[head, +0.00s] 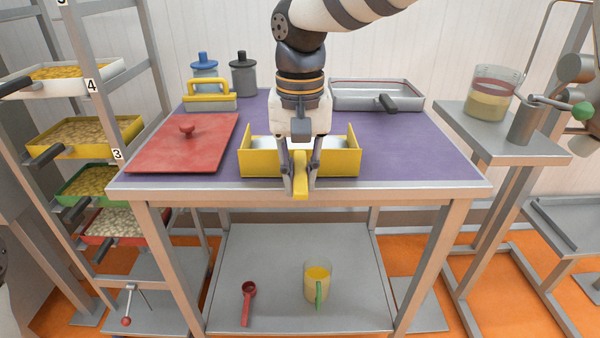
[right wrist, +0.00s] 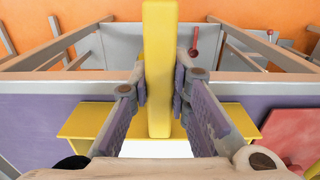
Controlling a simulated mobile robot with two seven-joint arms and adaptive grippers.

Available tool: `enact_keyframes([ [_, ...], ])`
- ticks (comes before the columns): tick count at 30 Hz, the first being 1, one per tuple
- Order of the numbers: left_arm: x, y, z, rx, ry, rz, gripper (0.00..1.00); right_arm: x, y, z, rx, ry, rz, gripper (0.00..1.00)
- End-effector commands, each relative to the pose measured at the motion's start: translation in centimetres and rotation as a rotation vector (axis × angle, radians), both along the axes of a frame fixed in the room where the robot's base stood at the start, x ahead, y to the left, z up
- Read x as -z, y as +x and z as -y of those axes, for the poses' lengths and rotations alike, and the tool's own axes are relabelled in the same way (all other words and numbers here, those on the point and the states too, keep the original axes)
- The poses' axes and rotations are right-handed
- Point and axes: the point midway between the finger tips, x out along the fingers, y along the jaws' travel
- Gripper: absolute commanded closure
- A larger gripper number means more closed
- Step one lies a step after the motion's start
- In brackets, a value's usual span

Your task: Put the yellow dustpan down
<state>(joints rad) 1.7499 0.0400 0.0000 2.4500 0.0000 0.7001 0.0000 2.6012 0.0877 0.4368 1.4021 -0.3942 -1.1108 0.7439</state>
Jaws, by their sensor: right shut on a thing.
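The yellow dustpan (head: 258,164) is at the front middle of the purple table top (head: 420,150), level, its pale inside facing up. Its handle points toward me and reaches over the table's front edge. My right gripper (head: 300,188) comes down from above and is shut on the handle, one finger on each side. The handle also stands between the fingers in the right wrist view (right wrist: 160,70). I cannot tell whether the pan's underside touches the table or hangs just above it. My left gripper is not in view.
A red board with a knob (head: 185,145) lies left of the dustpan. Table room is free to the right. A red scoop (head: 248,300) and a jug (head: 317,282) occupy the lower shelf.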

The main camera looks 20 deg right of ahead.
Motion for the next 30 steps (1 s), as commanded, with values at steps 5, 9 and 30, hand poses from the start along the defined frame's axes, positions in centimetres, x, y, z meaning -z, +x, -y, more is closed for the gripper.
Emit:
enact_keyframes([
  [5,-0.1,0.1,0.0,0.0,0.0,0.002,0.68,0.2,0.0,0.0,0.0,-0.001,0.0,0.63],
  [9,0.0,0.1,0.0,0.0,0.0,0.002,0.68,0.2,0.0,0.0,0.0,-0.001,-0.001,0.63],
  [30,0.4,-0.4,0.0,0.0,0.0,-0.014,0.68,-11.2,0.0,0.0,0.001,0.0,-0.002,0.63],
])
